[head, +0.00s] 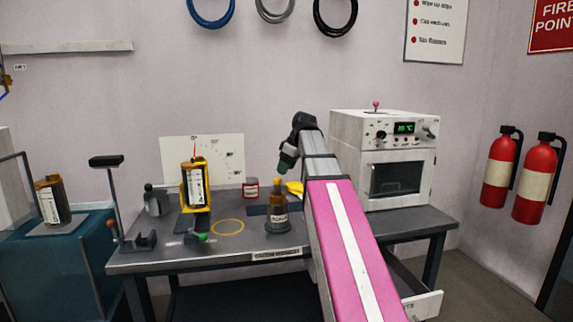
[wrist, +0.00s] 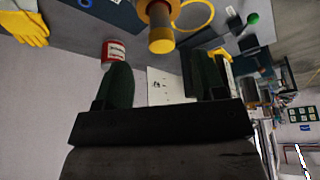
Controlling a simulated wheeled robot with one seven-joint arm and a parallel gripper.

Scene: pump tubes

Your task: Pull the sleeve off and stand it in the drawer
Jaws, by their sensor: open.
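The likely sleeve is an amber piece with a yellow-orange top (head: 278,190), upright on a dark labelled body (head: 278,216) near the table's front edge. In the wrist view its yellow end (wrist: 161,42) shows beyond the fingers, roughly between them; I see no contact. My gripper (head: 287,161) is above and slightly right of it in the head view, with dark green fingers. In the wrist view my gripper (wrist: 163,82) is open and empty. The drawer (head: 424,304) stands open under the table's right side, partly hidden by my arm.
A white oven (head: 385,160) stands at the table's right. A red-and-white tin (head: 251,188), yellow gloves (head: 295,188) and a bottle in a yellow holder (head: 195,185) are nearby. A yellow ring mark (head: 227,227) lies on bare tabletop.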

